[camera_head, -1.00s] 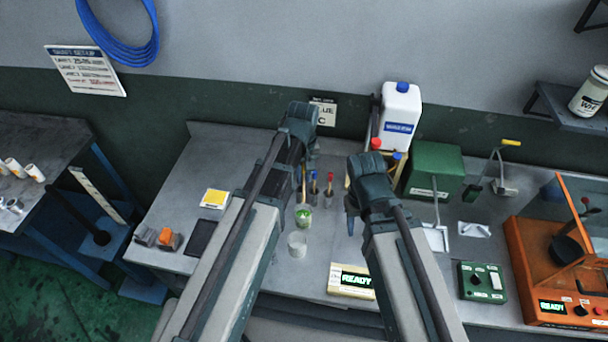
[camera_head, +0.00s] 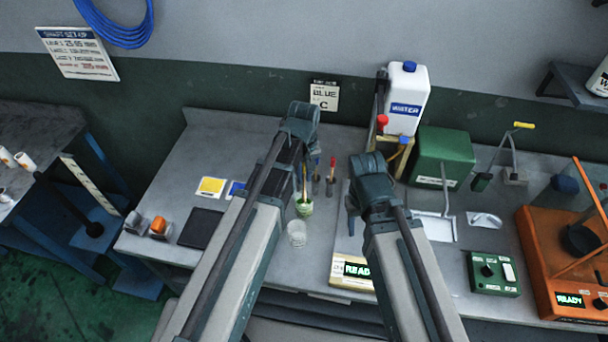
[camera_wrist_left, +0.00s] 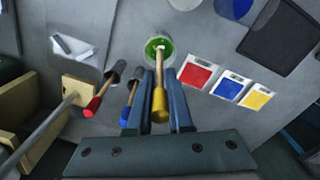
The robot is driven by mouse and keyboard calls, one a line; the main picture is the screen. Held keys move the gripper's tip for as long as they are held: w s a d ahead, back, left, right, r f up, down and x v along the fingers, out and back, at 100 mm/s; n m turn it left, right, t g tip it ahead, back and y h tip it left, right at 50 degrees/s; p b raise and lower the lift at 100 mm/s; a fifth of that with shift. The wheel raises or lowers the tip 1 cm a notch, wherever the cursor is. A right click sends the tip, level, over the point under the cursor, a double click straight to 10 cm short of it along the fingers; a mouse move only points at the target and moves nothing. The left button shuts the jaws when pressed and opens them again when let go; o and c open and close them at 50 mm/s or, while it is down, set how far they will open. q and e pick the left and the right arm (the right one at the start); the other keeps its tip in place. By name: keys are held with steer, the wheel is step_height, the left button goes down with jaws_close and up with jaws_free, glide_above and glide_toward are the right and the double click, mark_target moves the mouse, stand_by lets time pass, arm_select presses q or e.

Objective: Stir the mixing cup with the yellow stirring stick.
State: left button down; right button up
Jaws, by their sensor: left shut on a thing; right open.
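The yellow stirring stick (camera_wrist_left: 159,102) has a yellow handle and a thin wooden shaft. My left gripper (camera_wrist_left: 160,92) is shut on it. The shaft reaches to the mixing cup (camera_wrist_left: 159,44), a small cup with green contents, and its tip appears inside the cup. In the head view the mixing cup (camera_head: 304,209) stands on the bench below my left gripper, with the stick (camera_head: 304,182) nearly upright above it. How deep the tip sits cannot be told. My right gripper (camera_head: 350,219) is open and empty, to the right of the cup.
A clear cup (camera_head: 297,235) stands just in front of the mixing cup. Red-handled (camera_wrist_left: 93,104) and blue-handled (camera_wrist_left: 127,114) sticks stand in holders beside it. Red (camera_wrist_left: 196,75), blue (camera_wrist_left: 228,87) and yellow (camera_wrist_left: 257,97) cards lie opposite. A READY display (camera_head: 353,282) and water jug (camera_head: 405,108) are rightward.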

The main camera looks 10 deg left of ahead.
mark_target(304, 186)
arm_select(q)
steer(key=shift+f+b, duration=2.35)
steer(key=shift+f, duration=0.25)
steer(key=shift+a, duration=0.15)
